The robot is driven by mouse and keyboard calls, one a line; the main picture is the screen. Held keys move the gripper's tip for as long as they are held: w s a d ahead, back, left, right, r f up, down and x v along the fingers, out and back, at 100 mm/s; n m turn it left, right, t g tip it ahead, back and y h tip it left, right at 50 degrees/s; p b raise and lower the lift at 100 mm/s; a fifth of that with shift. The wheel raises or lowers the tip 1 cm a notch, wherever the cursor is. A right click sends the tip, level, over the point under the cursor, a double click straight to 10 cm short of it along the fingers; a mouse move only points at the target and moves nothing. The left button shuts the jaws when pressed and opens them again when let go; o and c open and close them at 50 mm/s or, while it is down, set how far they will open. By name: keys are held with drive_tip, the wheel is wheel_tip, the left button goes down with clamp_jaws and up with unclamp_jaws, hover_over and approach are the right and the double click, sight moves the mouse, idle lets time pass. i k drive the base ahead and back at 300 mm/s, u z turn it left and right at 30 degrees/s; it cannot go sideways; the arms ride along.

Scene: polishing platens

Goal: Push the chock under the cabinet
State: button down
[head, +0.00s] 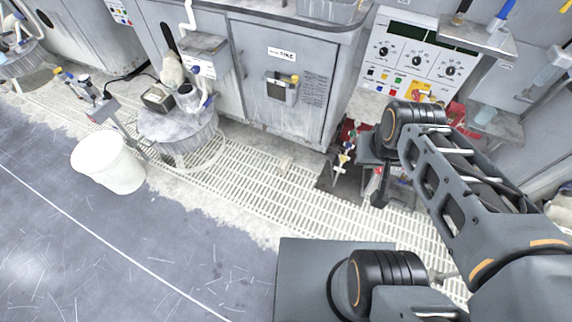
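The grey cabinet (312,75) stands at the back centre, with a white label and a small box on its door. A dark gap runs along its lower edge above the floor. A small pale wedge-like piece (286,163), which looks like the chock, lies on the white floor grating in front of the cabinet. It appears to be outside the gap, and its shape is hard to make out. My gripper (379,197) hangs low to the right of the piece, apart from it. My gripper is small and dark here, and its fingers cannot be made out.
White grating (240,190) covers the floor before the cabinet. A white bucket (107,163) and a round grey platen stand (178,130) are at the left. Red and coloured valves (347,140) sit right of the cabinet, below a control panel (415,52).

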sight(284, 166)
drive_tip(key=u, duration=0.2)
drive_tip(key=i, duration=0.75)
drive_tip(key=u, duration=1.15)
drive_tip(key=i, duration=0.55)
drive_tip(key=u, duration=0.6)
